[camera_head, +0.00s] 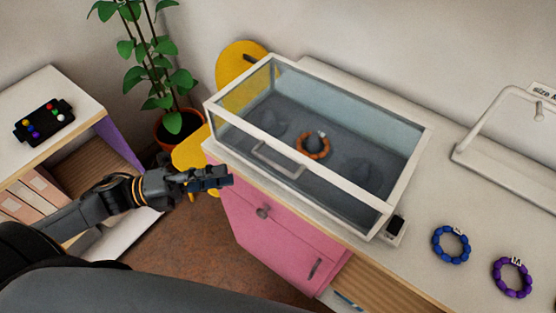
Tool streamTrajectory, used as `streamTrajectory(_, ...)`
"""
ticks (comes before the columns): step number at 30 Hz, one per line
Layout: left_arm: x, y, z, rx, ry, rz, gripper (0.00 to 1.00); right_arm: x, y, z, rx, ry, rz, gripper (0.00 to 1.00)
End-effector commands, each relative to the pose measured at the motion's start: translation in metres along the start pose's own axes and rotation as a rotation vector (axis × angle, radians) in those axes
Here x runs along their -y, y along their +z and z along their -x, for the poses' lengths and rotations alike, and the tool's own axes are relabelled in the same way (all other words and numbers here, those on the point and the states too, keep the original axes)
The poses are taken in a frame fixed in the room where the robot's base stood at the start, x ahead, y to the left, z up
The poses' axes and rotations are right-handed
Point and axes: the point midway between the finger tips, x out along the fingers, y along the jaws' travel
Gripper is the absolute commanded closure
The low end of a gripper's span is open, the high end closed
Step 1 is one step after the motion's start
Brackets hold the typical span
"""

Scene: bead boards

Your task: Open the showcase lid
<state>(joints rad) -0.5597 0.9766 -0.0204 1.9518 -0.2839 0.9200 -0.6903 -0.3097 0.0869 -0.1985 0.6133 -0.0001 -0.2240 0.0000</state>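The showcase is a glass box with a white frame (300,150) on the white counter. Its glass lid (345,105) lies flat on top and looks closed. A pale bar handle (278,160) shows at the front side, below the top front edge. An orange bead bracelet (302,146) lies inside on a dark base. My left gripper (230,177) is in front of the showcase, left of the handle and apart from it. It is seen side-on, so its finger opening is unclear. My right gripper is out of view.
Blue (451,245) and purple (512,278) bracelets lie on the counter at the right, near a white stand (500,150). Pink drawers (265,225) are below the showcase. A yellow chair (192,150) and potted plant (180,128) stand at its left.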

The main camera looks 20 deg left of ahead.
Motion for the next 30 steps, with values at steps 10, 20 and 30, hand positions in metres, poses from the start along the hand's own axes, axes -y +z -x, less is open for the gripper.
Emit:
streamTrajectory(10,0.005,0.001,-0.068,-0.001,-0.006,-0.004,0.68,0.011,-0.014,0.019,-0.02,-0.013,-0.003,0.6)
streamTrajectory(20,0.003,0.001,-0.113,0.002,-0.002,0.0,0.68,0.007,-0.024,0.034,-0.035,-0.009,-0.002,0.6)
streamTrajectory(30,0.0,0.0,-0.119,0.001,0.0,0.0,0.68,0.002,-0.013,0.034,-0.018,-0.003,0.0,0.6)
